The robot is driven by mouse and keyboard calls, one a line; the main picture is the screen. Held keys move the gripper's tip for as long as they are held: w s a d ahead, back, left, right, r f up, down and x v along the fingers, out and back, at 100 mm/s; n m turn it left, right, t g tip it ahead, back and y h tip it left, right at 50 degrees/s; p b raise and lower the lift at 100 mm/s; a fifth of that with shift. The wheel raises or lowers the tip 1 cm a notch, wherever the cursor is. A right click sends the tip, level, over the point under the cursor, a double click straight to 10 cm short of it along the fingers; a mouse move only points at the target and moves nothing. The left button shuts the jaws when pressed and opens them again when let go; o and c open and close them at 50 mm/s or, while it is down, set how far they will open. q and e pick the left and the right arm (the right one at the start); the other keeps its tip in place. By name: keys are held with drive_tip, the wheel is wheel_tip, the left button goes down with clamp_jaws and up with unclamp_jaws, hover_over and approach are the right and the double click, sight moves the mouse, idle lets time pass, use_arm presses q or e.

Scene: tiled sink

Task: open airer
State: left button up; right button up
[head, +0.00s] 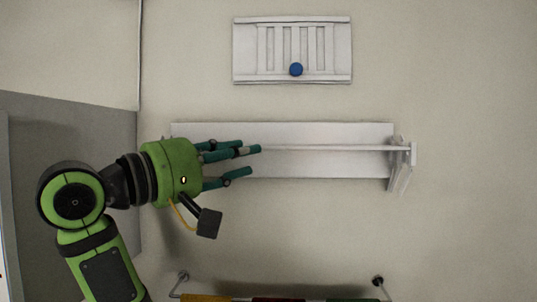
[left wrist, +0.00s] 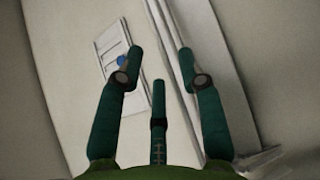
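A white slatted panel (head: 342,50) with a blue knob (head: 296,69) is on the wall at the top of the head view; it looks like the airer, folded flat. In the left wrist view the panel (left wrist: 106,42) and its blue knob (left wrist: 121,60) show at the upper left, partly behind a finger. My left gripper (head: 244,161) is below and left of the panel in the head view, apart from the knob. Its green fingers are spread and empty, as the left wrist view also shows (left wrist: 159,62). My right gripper is not in view.
A long white wall shelf (head: 330,166) with a thin rail (head: 340,148) lies behind my left fingers; I cannot tell whether they touch it. A rail with coloured cloths (head: 275,299) is at the bottom edge. A grey panel (head: 75,130) stands at left. Wall around the slatted panel is clear.

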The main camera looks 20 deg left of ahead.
sight(275, 147)
use_arm(q)
drive_tip(key=p+x, duration=0.1)
drive_tip(key=x, duration=0.2)
drive_tip(key=p+x, duration=0.1)
drive_tip(key=x, duration=0.2)
drive_tip(key=shift+d+r+p, duration=0.25)
drive_tip(key=shift+p, duration=0.15)
drive_tip(key=shift+w+d, duration=0.1)
drive_tip(key=shift+w, duration=0.1)
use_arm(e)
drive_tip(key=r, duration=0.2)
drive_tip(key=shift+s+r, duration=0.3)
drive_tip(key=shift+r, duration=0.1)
use_arm(q)
clamp_jaws()
